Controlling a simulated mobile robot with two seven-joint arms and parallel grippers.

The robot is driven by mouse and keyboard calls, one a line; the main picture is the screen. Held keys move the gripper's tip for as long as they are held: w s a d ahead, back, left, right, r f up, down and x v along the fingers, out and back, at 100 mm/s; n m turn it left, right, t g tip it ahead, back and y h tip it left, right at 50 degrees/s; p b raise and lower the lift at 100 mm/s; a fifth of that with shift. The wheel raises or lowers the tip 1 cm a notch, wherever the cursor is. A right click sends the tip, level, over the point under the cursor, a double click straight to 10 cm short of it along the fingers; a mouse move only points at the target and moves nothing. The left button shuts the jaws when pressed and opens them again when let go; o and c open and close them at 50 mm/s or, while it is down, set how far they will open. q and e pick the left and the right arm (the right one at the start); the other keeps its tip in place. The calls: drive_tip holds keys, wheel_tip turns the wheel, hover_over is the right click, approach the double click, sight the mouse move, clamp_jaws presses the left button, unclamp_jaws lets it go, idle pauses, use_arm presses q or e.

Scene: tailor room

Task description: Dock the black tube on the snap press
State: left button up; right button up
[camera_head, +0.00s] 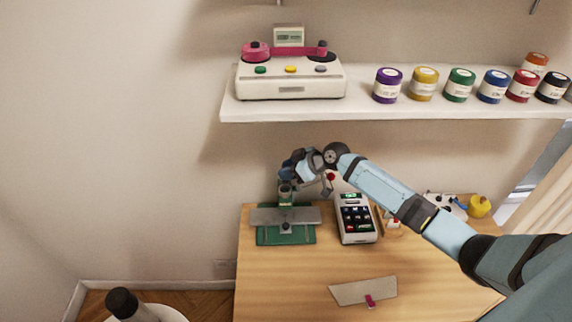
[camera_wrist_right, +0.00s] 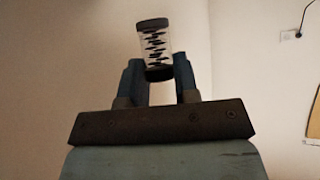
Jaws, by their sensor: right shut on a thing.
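The black tube (camera_wrist_right: 154,47) is a clear cylinder with dark end caps and black pieces inside. In the right wrist view my right gripper (camera_wrist_right: 158,72) is shut on its lower end, and the tube stands out past the fingertips, slightly tilted. In the head view my right gripper (camera_head: 291,166) is over the back left of the table, just above the top of the green snap press (camera_head: 286,236). The press has a grey plate across it. I cannot clearly make out the tube in the head view. My left gripper is not in view.
A keypad device (camera_head: 356,220) stands close to the right of the press. A grey flat piece with a pink clip (camera_head: 362,291) lies at the front of the wooden table (camera_head: 285,285). Above, a white shelf (camera_head: 400,110) holds a cream machine (camera_head: 290,82) and several coloured jars.

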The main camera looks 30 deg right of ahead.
sight(287, 182)
drive_tip(key=shift+w+f+b, duration=0.15)
drive_tip(key=shift+f+b, duration=1)
drive_tip(key=shift+f, duration=1.15)
drive_tip(key=shift+b, duration=0.4)
drive_tip(key=shift+f+b, duration=0.55)
drive_tip(key=shift+f, duration=0.05)
drive_tip(key=o, duration=0.6)
drive_tip(key=shift+p+v, duration=1.75)
drive_tip(key=shift+v, duration=3.85)
